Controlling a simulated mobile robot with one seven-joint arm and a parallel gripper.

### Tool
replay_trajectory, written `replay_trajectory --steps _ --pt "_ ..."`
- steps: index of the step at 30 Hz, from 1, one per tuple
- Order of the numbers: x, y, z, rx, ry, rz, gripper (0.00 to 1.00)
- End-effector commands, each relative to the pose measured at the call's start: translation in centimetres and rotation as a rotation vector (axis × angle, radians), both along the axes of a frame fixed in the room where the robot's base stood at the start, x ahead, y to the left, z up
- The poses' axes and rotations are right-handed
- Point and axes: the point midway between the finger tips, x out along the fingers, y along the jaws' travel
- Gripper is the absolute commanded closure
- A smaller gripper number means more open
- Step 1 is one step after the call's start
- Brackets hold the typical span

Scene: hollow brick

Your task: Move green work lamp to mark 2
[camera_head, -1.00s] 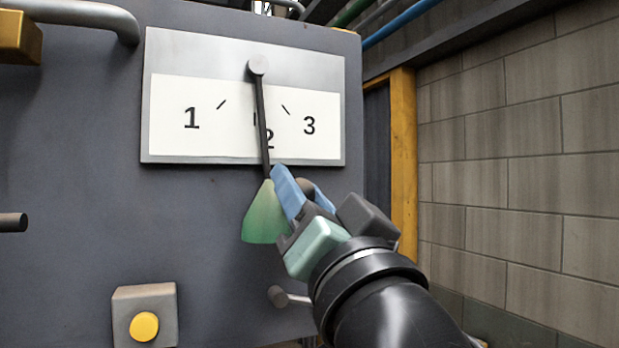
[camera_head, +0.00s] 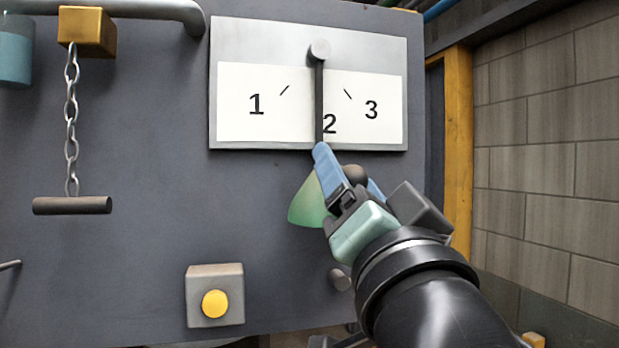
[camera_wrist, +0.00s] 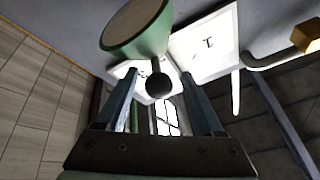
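The green work lamp (camera_head: 306,204) is a cone-shaped shade on a dark rod (camera_head: 319,95) that hangs from a round grey pivot on a plate with marks 1, 2 and 3. The rod hangs nearly upright, just left of the numeral 2 (camera_head: 330,124), and covers where a tick would be. A dark ball knob (camera_wrist: 158,85) sits by the lamp shade (camera_wrist: 138,28). My gripper (camera_head: 349,170) has blue fingers and is beside the lamp's right side. In the wrist view the fingers (camera_wrist: 156,75) are apart, with the knob between their tips and gaps on both sides.
A grey box with a yellow button (camera_head: 215,303) is below left. A chain with a dark bar (camera_head: 72,205) hangs at left. A peg (camera_head: 340,279) sticks out below the lamp. A yellow post (camera_head: 459,150) and block wall (camera_head: 540,150) stand at right.

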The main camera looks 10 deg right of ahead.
Motion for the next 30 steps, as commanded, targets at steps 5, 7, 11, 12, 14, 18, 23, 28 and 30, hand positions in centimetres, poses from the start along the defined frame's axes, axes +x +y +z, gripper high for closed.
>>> replay_trajectory --steps 5,7,11,12,14,18,23,28,30 --pt "0.0 -0.1 0.0 0.0 -0.001 -0.002 0.31" --pt "-0.2 -0.1 0.0 0.0 -0.002 -0.003 0.31" --pt "-1.2 -0.1 -0.7 0.0 -0.003 -0.004 0.31" --pt "-1.7 -0.1 -1.0 0.0 -0.004 -0.005 0.31" --pt "-2.8 0.0 -1.6 -0.001 -0.005 -0.006 0.31" --pt "-5.9 0.3 -3.1 -0.001 -0.006 -0.006 0.31" --pt "-9.6 0.5 -4.7 -0.002 -0.007 -0.005 0.31" --pt "-10.6 0.7 -5.2 -0.003 -0.005 -0.001 0.31" --pt "-11.0 0.7 -5.3 -0.002 -0.004 -0.002 0.31"
